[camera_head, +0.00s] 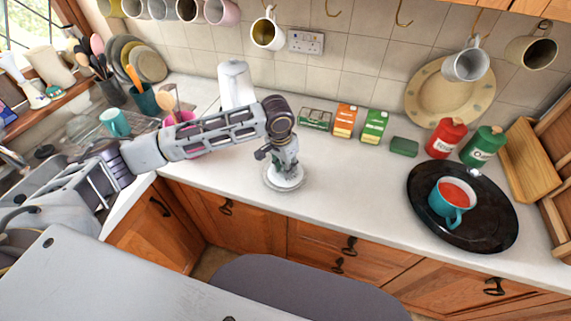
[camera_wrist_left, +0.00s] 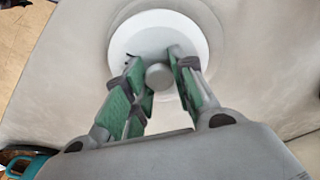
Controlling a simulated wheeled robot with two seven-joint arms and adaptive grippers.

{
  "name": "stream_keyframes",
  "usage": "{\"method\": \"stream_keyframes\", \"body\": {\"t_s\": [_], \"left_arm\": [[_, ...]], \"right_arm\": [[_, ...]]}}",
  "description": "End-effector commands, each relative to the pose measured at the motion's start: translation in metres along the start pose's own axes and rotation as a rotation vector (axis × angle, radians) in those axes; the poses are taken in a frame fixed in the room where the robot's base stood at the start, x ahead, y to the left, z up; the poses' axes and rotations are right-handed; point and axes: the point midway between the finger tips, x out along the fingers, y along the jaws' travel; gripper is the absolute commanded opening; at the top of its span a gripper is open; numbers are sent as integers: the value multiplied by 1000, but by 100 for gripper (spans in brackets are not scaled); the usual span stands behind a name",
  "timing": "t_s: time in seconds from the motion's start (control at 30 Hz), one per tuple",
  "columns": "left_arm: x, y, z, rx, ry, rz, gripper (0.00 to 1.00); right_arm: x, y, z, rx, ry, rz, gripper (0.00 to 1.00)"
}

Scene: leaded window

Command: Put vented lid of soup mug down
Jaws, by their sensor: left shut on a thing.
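The vented lid (camera_head: 290,183) is a white disc with a small grey knob, above or on a pale round dish (camera_head: 270,186) on the counter. In the left wrist view the lid (camera_wrist_left: 135,38) shows from above, with the knob between my fingers. My left gripper (camera_head: 284,168) is shut on that knob from above; its green-padded fingers also show in the wrist view (camera_wrist_left: 160,76). I cannot tell whether the lid touches the dish. The teal soup mug (camera_head: 438,202), with red soup and no lid on it, stands at the right. My right gripper is not in view.
A round black tray (camera_head: 490,225) bears the mug. Red (camera_head: 445,138) and green (camera_head: 482,146) canisters stand behind it. Small boxes (camera_head: 343,121) line the wall. A white jug (camera_head: 235,82) stands behind my left arm. The counter right of the dish is clear.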

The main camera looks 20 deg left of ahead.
Motion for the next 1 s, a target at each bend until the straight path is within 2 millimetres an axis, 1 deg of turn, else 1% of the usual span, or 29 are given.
{"method": "stream_keyframes", "body": {"t_s": [0.17, 0.2, 0.33, 0.77, 0.93, 1.0], "left_arm": [[3, 0, 0, 0, 0, 0, 0], [3, 0, 0, 0, 1, -1, 30], [3, 0, 0, 0, 1, -1, 46], [2, 0, 0, 0, 1, 0, 47], [-3, 0, -1, 1, 2, 0, 47], [-8, 0, -2, 1, 3, -1, 47]], "right_arm": [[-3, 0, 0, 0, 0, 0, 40], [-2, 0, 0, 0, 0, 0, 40], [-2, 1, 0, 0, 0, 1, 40], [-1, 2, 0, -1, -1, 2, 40], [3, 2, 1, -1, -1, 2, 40], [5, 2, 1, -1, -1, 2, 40]]}}
